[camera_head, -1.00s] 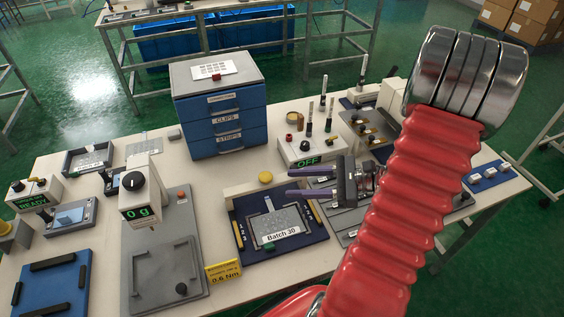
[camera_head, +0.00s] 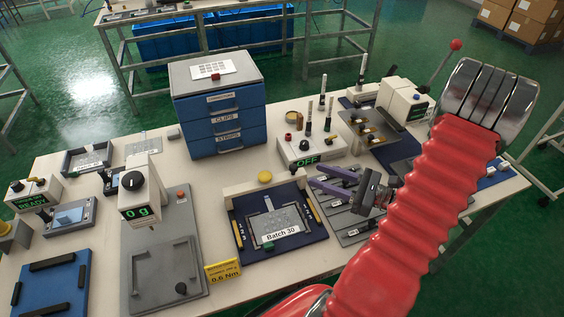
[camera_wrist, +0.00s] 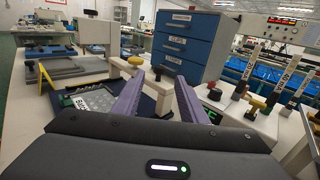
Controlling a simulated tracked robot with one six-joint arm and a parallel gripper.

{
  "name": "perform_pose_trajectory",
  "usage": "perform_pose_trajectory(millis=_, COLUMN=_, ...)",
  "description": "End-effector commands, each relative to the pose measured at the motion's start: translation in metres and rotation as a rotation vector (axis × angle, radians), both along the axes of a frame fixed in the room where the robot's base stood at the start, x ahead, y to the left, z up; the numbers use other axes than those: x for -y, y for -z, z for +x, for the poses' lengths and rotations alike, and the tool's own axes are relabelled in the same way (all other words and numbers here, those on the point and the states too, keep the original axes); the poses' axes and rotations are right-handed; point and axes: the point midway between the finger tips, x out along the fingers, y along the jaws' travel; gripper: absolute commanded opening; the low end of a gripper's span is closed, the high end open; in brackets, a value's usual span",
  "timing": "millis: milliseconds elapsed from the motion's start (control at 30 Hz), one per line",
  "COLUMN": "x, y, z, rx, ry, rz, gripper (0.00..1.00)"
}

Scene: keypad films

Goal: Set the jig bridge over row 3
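The jig (camera_head: 236,256) is a dark blue base in the middle of the table, holding a grey keypad film labelled "Batch 30" (camera_head: 280,236). Numbers mark rows along its sides. A cream bar with a yellow knob, apparently the bridge (camera_head: 240,188), lies across its back edge. My gripper (camera_head: 311,175) has two purple fingers, apart and empty, to the right of the jig and pointing left. In the wrist view my gripper (camera_wrist: 161,75) shows a clear gap; the left finger partly hides the jig.
A blue drawer cabinet (camera_head: 228,130) stands behind the jig. A box reading OFF (camera_head: 308,150) with upright tools stands at the back right. A yellow torque sign (camera_head: 222,271) stands at the jig's front left.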

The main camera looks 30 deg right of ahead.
Motion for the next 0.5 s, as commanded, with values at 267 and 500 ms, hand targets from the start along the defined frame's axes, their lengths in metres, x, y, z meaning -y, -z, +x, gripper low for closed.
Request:
perform_pose_trajectory(millis=267, x=-0.016, y=0.0, z=0.026, rx=0.0, ry=-0.004, rz=0.0, gripper=0.39)
perform_pose_trajectory(millis=500, x=-0.031, y=0.0, z=0.051, rx=-0.001, ry=-0.004, rz=-0.001, gripper=0.39)
